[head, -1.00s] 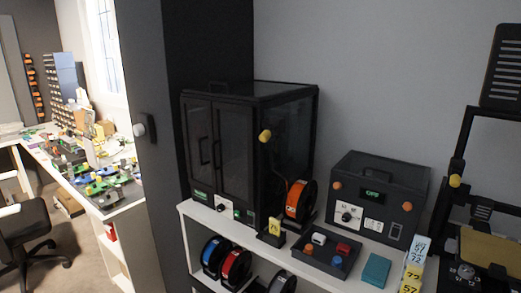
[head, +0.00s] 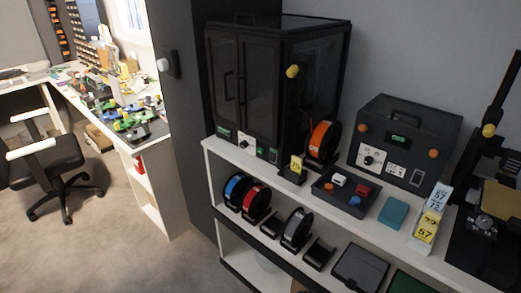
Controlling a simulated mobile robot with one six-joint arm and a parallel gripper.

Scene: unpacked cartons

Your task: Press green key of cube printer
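A large black box-shaped printer (head: 262,95) with glazed double doors stands on the white shelf, in the middle of the head view; it looks like the cube printer. Along its lower front edge are a green label (head: 223,132), a white panel with a dark knob (head: 244,141) and a small green key (head: 261,152). Beside the key is a small dark panel with a pale frame. The key is tiny here, but nothing covers it. My gripper is not in view.
A smaller black box (head: 408,140) with a green display, knob and orange buttons stands to the right. A yellow tag (head: 296,164), an orange spool (head: 323,141) and a tray of coloured blocks (head: 325,190) are near the printer. An office chair (head: 60,165) stands left; the carpet (head: 110,240) in front is open.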

